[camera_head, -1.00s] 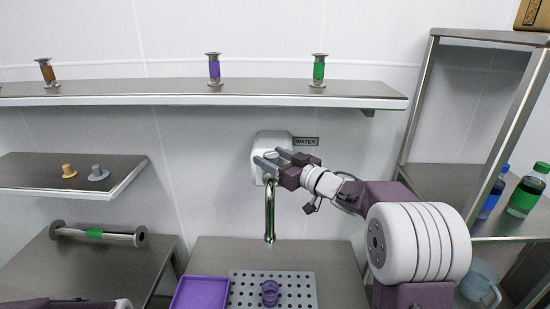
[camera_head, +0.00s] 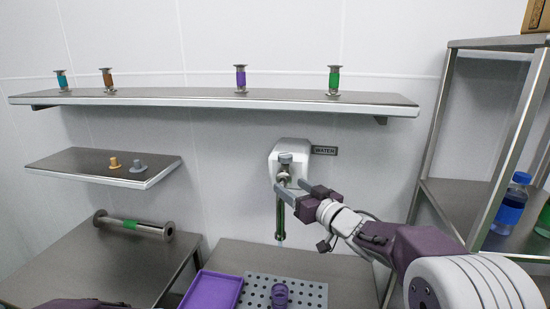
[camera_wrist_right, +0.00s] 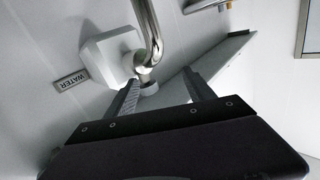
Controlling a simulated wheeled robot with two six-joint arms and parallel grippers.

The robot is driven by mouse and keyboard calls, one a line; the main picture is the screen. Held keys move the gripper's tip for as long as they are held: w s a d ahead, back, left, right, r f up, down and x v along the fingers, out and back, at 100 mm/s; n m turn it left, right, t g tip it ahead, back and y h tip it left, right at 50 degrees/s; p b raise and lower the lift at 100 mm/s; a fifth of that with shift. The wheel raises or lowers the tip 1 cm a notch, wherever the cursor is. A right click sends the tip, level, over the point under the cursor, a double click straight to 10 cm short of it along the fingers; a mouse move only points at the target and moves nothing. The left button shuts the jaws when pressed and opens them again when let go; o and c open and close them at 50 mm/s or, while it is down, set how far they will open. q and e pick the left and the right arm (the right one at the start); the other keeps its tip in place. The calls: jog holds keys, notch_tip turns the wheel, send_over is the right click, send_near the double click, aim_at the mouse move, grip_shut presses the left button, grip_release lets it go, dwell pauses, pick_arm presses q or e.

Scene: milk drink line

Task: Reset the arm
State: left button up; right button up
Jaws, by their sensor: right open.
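My right gripper (camera_head: 290,186) is open in front of the water tap (camera_head: 281,222), just below the knob on its white wall box (camera_head: 292,152). In the right wrist view, its two fingers (camera_wrist_right: 162,88) are spread apart, with a round tap part (camera_wrist_right: 149,88) between or behind them. I cannot tell whether they touch it. The curved metal spout shows above the fingers (camera_wrist_right: 148,28). Only a dark purple part of my left arm shows at the bottom left of the head view; its gripper is out of sight.
A purple tray (camera_head: 212,291) and a perforated plate (camera_head: 258,291) with a purple ring-like part (camera_head: 280,295) sit below the tap. A long shelf (camera_head: 200,97) holds several spools. A metal rack (camera_head: 445,130) with bottles (camera_head: 511,205) stands to the right.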

jog(key=s+d+f+m+g+h+b, duration=0.1)
jog(key=s+d+f+m+g+h, duration=0.2)
jog(key=f, duration=0.6)
jog(key=s+d+f+m+g+h+b, duration=0.1)
jog(key=s+f+g+h, duration=0.1)
jog(key=s+f, duration=0.5)
jog(key=s+d+f+m+g+h+b, duration=0.1)
jog(key=s+d+f+g+h, duration=0.15)
jog(key=f, duration=0.75)
pick_arm(q)
jog(key=f, duration=0.4)
jog(key=shift+w+a+f, duration=0.15)
jog(key=shift+a+f, duration=0.05)
jog(key=shift+f, duration=0.15)
pick_arm(e)
jog(key=s+f+g, duration=0.3)
jog(key=s+f, duration=0.1)
jog(key=s, duration=0.4)
jog(key=s+f+g, duration=0.4)
jog(key=s, duration=0.5)
jog(key=shift+s+d+f, duration=0.15)
jog(key=shift+s+d, duration=0.05)
jog(key=shift+d, duration=0.05)
